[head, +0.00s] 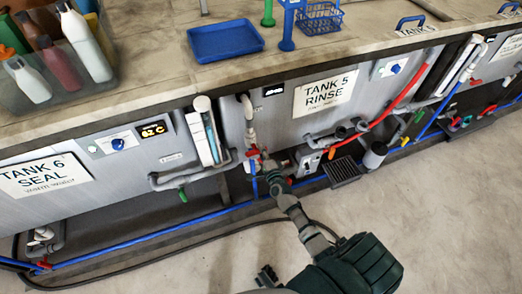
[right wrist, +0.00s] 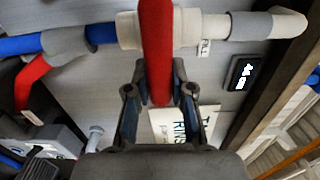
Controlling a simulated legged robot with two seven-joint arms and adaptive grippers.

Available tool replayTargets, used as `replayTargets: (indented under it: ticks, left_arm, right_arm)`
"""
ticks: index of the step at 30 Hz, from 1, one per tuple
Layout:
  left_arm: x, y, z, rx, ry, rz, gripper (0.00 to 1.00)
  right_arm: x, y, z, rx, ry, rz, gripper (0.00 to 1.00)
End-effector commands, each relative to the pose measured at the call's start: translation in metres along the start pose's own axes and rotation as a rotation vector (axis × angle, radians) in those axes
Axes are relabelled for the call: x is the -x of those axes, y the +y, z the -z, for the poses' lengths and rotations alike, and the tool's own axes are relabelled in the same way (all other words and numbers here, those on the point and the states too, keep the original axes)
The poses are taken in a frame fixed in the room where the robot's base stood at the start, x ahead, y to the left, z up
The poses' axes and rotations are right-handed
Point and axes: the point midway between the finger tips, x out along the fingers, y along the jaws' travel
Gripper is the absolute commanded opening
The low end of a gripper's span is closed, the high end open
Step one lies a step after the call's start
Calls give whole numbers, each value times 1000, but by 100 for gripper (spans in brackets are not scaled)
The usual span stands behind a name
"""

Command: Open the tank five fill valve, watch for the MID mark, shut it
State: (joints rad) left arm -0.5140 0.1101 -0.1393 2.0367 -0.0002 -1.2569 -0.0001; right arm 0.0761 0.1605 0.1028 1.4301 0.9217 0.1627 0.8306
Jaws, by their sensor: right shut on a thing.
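The tank five panel bears a "TANK 5 RINSE" sign (head: 325,93). My right gripper (head: 266,164) is at the pipework left of and below this sign. In the right wrist view, my right gripper (right wrist: 160,105) is shut on a red valve lever (right wrist: 156,50). The lever lies across the pale pipe (right wrist: 190,28), which joins a blue pipe (right wrist: 20,45) at the left. The valve body is partly hidden behind the lever. A narrow upright gauge (head: 466,62) stands right of the tank five panel; its level and marks are too small to read.
A "TANK 6 SEAL" panel (head: 45,176) and an upright gauge (head: 204,132) are on the left. A red hose (head: 408,98) curves right of my gripper. A blue tray (head: 225,41) and a bottle bin (head: 103,96) sit on the counter.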

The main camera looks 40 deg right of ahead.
Motion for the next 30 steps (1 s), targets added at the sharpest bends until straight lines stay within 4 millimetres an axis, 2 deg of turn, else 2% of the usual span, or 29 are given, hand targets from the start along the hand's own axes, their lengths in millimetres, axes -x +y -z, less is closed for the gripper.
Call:
replayTargets:
  ticks: [2,3,6,17,20,30]
  left_arm:
    - [0,0,0,0,0,0,40]
    - [0,0,0,0,0,0,40]
    - [0,0,0,0,0,0,40]
    - [0,-1,1,0,4,2,40]
    - [0,-1,0,0,3,1,40]
    - [0,0,0,0,2,0,40]
  right_arm:
    - [2,5,2,-2,3,-9,0]
    - [2,5,2,-2,3,-9,27]
    - [2,5,2,-2,3,-8,48]
    - [6,2,0,-1,0,-4,48]
    - [20,3,0,-2,1,-6,48]
    - [93,5,2,-1,2,-8,48]
